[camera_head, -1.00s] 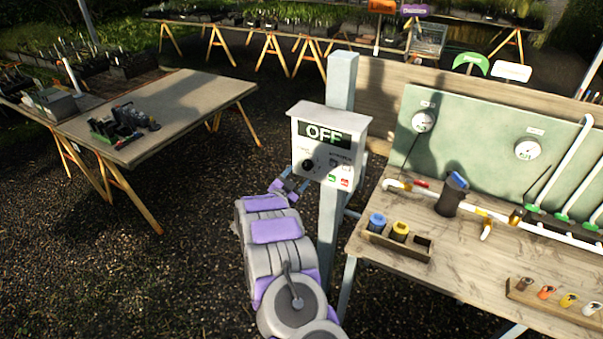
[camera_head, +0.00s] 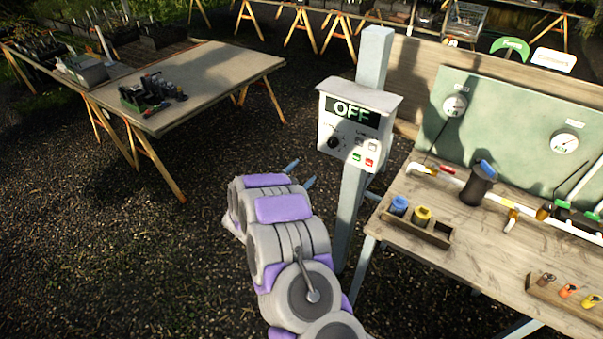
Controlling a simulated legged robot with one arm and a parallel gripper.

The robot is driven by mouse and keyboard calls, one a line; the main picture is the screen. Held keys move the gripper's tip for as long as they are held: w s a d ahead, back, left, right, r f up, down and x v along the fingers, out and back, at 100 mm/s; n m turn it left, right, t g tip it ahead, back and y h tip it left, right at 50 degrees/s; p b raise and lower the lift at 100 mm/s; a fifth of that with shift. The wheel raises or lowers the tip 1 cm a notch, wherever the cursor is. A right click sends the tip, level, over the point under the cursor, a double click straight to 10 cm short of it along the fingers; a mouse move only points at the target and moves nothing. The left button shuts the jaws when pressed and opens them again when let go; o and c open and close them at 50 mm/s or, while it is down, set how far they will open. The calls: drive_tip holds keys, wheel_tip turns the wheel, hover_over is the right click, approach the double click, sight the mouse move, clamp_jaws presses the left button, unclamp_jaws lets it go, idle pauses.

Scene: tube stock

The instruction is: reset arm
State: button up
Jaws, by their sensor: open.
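My gripper (camera_head: 301,174) shows only as two blue-grey fingertips beyond the purple and grey links of my arm. The fingertips are apart with nothing visible between them. The rest of the gripper is hidden behind my arm. It is to the lower left of the white control box (camera_head: 327,143), apart from it in the picture. The box is fixed to a grey post (camera_head: 352,210). Its display reads OFF, and it has a dark knob with green, red and white buttons below.
A wooden workbench (camera_head: 480,245) with pipes, a dark cylinder (camera_head: 476,188) and a holder with blue and yellow caps stands at right. A table (camera_head: 225,75) with small devices stands at back left. The gravel between is clear.

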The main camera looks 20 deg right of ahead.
drive_tip(key=shift+w, duration=0.1)
drive_tip(key=w+a+r+n+t+y+b, duration=0.1)
drive_tip(key=a+r+n+y+b, duration=0.15)
drive_tip(key=a+y, duration=0.4)
drive_tip(key=w+a+r+n+t+y+b, duration=0.1)
drive_tip(key=w+a+r+n+y, duration=0.15)
drive_tip(key=a+y, duration=0.4)
drive_tip(key=s+a+r+n+g+y+b, duration=0.1)
drive_tip(key=s+a+r+n+g+y, duration=0.2)
drive_tip(key=s, duration=0.4)
drive_tip(key=s+a+r+n+g+y+b, duration=0.1)
drive_tip(key=s+a+n, duration=0.2)
drive_tip(key=s+a, duration=0.35)
drive_tip(key=s+d+f+n+g+h+b, duration=0.1)
drive_tip(key=s+d+g, duration=0.2)
drive_tip(key=s, duration=1.1)
drive_tip(key=s+d+f+n+g+h+b, duration=0.1)
drive_tip(key=s+d+g, duration=0.3)
drive_tip(key=s, duration=1)
drive_tip(key=s+d+f+n+g+b, duration=0.1)
drive_tip(key=s+d, duration=0.6)
drive_tip(key=s, duration=0.7)
drive_tip(key=n+g+b, duration=0.1)
drive_tip(key=n+g, duration=0.1)
drive_tip(key=shift+g+h, duration=0.4)
drive_tip(key=shift+s, duration=0.1)
